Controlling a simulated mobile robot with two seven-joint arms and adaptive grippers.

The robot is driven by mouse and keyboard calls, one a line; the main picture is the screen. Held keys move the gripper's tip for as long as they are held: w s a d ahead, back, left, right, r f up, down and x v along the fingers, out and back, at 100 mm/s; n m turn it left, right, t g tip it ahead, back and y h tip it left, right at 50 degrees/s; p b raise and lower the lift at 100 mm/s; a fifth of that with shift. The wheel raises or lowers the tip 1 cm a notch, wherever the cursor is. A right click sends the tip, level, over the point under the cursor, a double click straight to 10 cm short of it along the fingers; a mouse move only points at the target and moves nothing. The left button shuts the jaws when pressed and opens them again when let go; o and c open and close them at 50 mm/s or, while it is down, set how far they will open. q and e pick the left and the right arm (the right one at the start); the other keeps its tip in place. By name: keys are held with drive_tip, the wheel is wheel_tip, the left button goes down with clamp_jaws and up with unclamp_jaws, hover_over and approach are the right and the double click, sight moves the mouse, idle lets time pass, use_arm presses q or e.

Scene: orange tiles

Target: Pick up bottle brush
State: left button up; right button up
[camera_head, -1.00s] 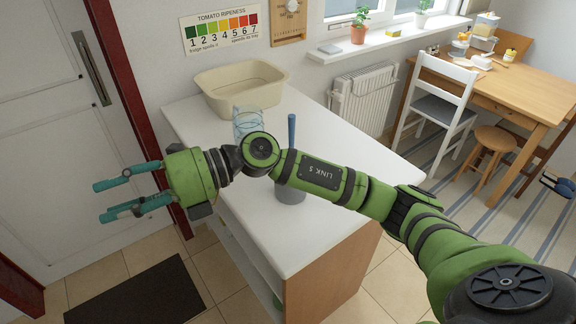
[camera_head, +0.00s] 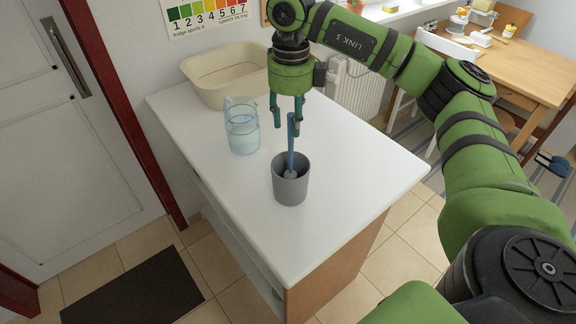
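The bottle brush (camera_head: 291,147) stands nearly upright in a grey cup (camera_head: 290,189) on the white counter. Its blue handle rises out of the cup, and the brush head is mostly hidden inside. My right gripper (camera_head: 287,126) points down from above, with its teal fingers spread apart. In the picture the top of the handle shows between the fingertips, close to the right finger. I cannot tell whether they touch. The gripper looks open. My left gripper is not in view.
A clear glass jug (camera_head: 243,133) stands on the counter just left of the cup. A cream basin (camera_head: 205,88) sits behind it at the back. The front right of the counter (camera_head: 345,190) is bare. A dark mat (camera_head: 130,290) lies on the tiled floor.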

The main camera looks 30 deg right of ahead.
sight(291, 157)
drive_tip(key=shift+s+a+f+p, duration=0.2)
drive_tip(key=shift+s+f+p, duration=0.45)
drive_tip(key=shift+p, duration=0.25)
drive_tip(key=f, duration=0.3)
drive_tip(key=shift+w+f+p, duration=0.15)
drive_tip(key=shift+w+p, duration=0.15)
drive_tip(key=shift+w, duration=0.1)
drive_tip(key=shift+s, duration=0.15)
clamp_jaws()
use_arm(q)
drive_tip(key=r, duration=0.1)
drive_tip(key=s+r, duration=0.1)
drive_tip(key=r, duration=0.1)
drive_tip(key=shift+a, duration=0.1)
